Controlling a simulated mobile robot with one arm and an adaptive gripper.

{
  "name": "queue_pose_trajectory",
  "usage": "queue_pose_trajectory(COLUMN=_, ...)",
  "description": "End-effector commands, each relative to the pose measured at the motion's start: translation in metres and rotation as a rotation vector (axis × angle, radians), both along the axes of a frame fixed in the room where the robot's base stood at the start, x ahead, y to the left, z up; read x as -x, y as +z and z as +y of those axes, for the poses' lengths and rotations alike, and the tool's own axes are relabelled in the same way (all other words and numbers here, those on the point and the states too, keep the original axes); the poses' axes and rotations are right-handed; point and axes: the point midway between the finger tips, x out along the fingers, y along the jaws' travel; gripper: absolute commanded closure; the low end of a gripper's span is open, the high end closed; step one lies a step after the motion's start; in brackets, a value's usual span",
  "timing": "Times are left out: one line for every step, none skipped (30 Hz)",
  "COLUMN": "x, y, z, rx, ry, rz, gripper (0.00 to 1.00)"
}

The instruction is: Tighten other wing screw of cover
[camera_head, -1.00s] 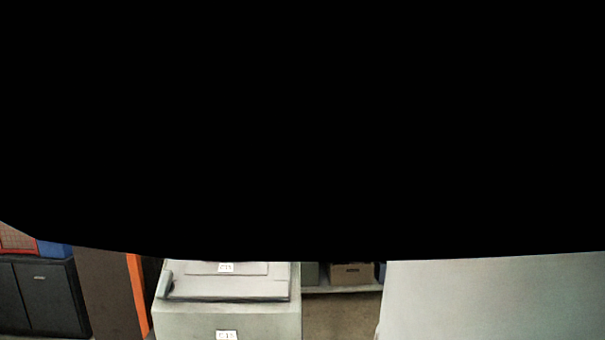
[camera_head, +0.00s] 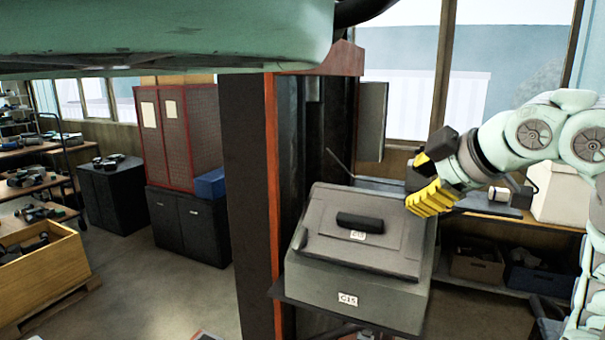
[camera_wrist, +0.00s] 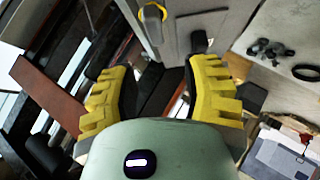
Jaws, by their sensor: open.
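My gripper (camera_head: 418,182) has yellow ribbed fingers and is at the right of the head view, beside the upper right of a grey box (camera_head: 350,286). The box has a sloped lid (camera_head: 378,252) with a black handle (camera_head: 360,222) and white labels. In the wrist view my gripper (camera_wrist: 160,78) is open, with nothing held between its fingers. Ahead of it is a grey panel (camera_wrist: 182,22) with a yellow ring-shaped part (camera_wrist: 153,13) and a dark knob (camera_wrist: 199,41). I cannot tell whether either is a wing screw of the cover.
A dark pillar with an orange edge (camera_head: 272,190) stands left of the box. A red mesh cabinet (camera_head: 188,135), a black cabinet (camera_head: 190,228) and a wooden crate (camera_head: 45,280) are farther left. Open floor (camera_head: 135,290) lies between. A shelf with boxes is behind, right.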

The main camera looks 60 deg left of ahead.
Motion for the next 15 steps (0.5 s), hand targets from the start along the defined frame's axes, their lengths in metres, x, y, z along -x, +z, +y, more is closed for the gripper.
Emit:
queue_pose_trajectory(x=0.000, y=0.000, z=0.000, rx=0.000, ry=0.002, rz=0.000, gripper=0.53)
queue_pose_trajectory(x=0.000, y=-0.001, z=0.001, rx=0.000, ry=0.002, rz=0.000, gripper=0.53)
queue_pose_trajectory(x=0.000, y=-0.002, z=0.001, rx=0.000, ry=0.002, rz=0.000, gripper=0.53)
queue_pose_trajectory(x=-0.001, y=-0.004, z=0.001, rx=0.000, ry=0.002, rz=0.000, gripper=0.53)
queue_pose_trajectory(x=-0.001, y=-0.005, z=0.002, rx=0.000, ry=0.002, rz=-0.001, gripper=0.53)
queue_pose_trajectory(x=-0.002, y=-0.006, z=0.002, rx=0.000, ry=0.002, rz=-0.001, gripper=0.53)
queue_pose_trajectory(x=-0.002, y=-0.007, z=0.003, rx=-0.001, ry=0.003, rz=0.000, gripper=0.53)
queue_pose_trajectory(x=-0.003, y=-0.008, z=0.003, rx=-0.001, ry=0.003, rz=0.000, gripper=0.53)
queue_pose_trajectory(x=-0.004, y=-0.009, z=0.003, rx=-0.001, ry=0.003, rz=0.000, gripper=0.53)
queue_pose_trajectory(x=-0.004, y=-0.010, z=0.004, rx=-0.001, ry=0.003, rz=0.000, gripper=0.53)
queue_pose_trajectory(x=-0.005, y=-0.011, z=0.004, rx=-0.001, ry=0.003, rz=0.000, gripper=0.53)
queue_pose_trajectory(x=-0.005, y=-0.012, z=0.005, rx=0.000, ry=0.004, rz=-0.001, gripper=0.53)
queue_pose_trajectory(x=-0.006, y=-0.013, z=0.005, rx=0.000, ry=0.004, rz=-0.001, gripper=0.53)
queue_pose_trajectory(x=-0.006, y=-0.014, z=0.006, rx=0.000, ry=0.004, rz=-0.001, gripper=0.53)
queue_pose_trajectory(x=-0.007, y=-0.015, z=0.006, rx=0.000, ry=0.004, rz=-0.001, gripper=0.53)
